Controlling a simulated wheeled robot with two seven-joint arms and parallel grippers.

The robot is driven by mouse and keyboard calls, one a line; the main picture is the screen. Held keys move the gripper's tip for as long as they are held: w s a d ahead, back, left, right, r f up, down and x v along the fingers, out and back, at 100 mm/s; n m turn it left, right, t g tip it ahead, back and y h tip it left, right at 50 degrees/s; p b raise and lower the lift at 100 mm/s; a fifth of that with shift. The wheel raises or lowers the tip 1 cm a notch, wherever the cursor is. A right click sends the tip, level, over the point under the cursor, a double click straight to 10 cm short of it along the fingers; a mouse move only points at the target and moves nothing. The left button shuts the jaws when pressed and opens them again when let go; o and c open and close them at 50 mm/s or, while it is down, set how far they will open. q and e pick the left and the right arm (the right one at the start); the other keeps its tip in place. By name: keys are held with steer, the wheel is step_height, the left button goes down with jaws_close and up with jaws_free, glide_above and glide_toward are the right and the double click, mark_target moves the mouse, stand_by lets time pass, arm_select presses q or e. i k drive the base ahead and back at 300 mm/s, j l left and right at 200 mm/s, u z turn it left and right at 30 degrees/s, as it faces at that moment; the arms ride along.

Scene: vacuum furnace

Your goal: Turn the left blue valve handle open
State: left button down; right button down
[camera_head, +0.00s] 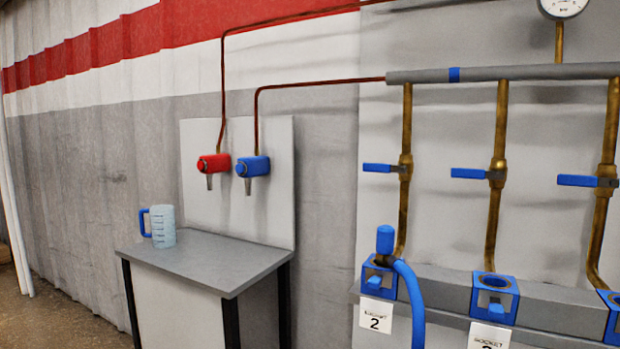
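Several blue lever handles sit on vertical brass pipes at the right. The left blue valve handle (381,168) points left, roughly level, across its brass pipe (405,200). The middle blue handle (470,173) and the right blue handle (578,181) also point left, across their pipes. Neither of my grippers shows in the head view.
A grey bench (205,262) with a clear measuring jug (163,228) stands at the left, below a red tap (213,163) and a blue tap (253,166). Blue sockets (494,297) line a grey ledge below the valves. A blue hose (412,290) rises in front of the left socket.

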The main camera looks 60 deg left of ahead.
mark_target(380, 168)
steer(key=k+j, duration=0.1)
steer(key=j, duration=0.85)
steer(key=k+j, duration=0.15)
steer(key=j, duration=0.75)
steer(key=k, duration=0.05)
